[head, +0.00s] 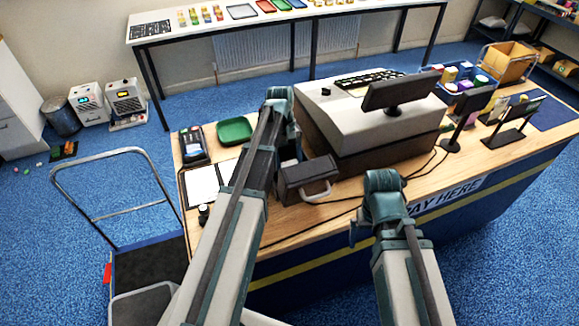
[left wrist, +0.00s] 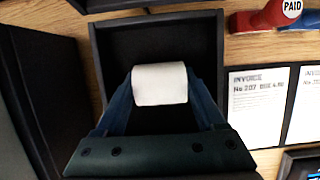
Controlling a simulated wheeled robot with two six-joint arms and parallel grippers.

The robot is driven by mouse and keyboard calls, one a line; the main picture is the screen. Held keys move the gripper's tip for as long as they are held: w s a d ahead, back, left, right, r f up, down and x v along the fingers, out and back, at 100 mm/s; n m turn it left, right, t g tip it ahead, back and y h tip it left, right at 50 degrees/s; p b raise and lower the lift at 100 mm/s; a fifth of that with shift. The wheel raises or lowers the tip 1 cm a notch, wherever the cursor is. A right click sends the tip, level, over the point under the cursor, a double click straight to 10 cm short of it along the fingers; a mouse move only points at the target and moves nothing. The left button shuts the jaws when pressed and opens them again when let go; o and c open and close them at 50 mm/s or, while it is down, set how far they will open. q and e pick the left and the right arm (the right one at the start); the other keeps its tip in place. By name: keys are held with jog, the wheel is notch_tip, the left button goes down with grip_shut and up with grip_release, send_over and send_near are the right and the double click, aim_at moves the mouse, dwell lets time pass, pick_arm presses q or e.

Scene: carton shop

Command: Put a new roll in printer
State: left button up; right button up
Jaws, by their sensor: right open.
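The white paper roll (left wrist: 160,84) shows in the left wrist view, between the two blue fingers of my left gripper (left wrist: 160,88), which look closed against its ends. The roll is over or inside an open black box-like housing (left wrist: 205,40), apparently the printer; its exact height there cannot be told. In the head view, a dark box (head: 296,192) with a light grey loop, likely the printer, stands beside my left arm. My left gripper and the roll are hidden there behind that arm. My right gripper (head: 360,232) is open and empty near the counter's front edge.
The cash register (head: 350,122) with its screen stands right of the dark box. A card terminal (head: 193,145) and green tray (head: 234,131) are at the counter's back left. Cables cross the front.

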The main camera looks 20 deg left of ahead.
pick_arm(q)
jog(key=o, duration=0.4)
jog(key=shift+r, duration=0.15)
jog(key=shift+r+p, duration=0.2)
jog(key=shift+p, duration=0.2)
jog(key=p+v, duration=1.1)
jog(key=v, duration=0.1)
jog(key=shift+s, duration=0.1)
jog(key=shift+f, duration=0.15)
jog(key=b+x, duration=1.1)
jog(key=x, duration=0.1)
jog(key=shift+f+b, duration=0.15)
jog(key=shift+b, duration=0.2)
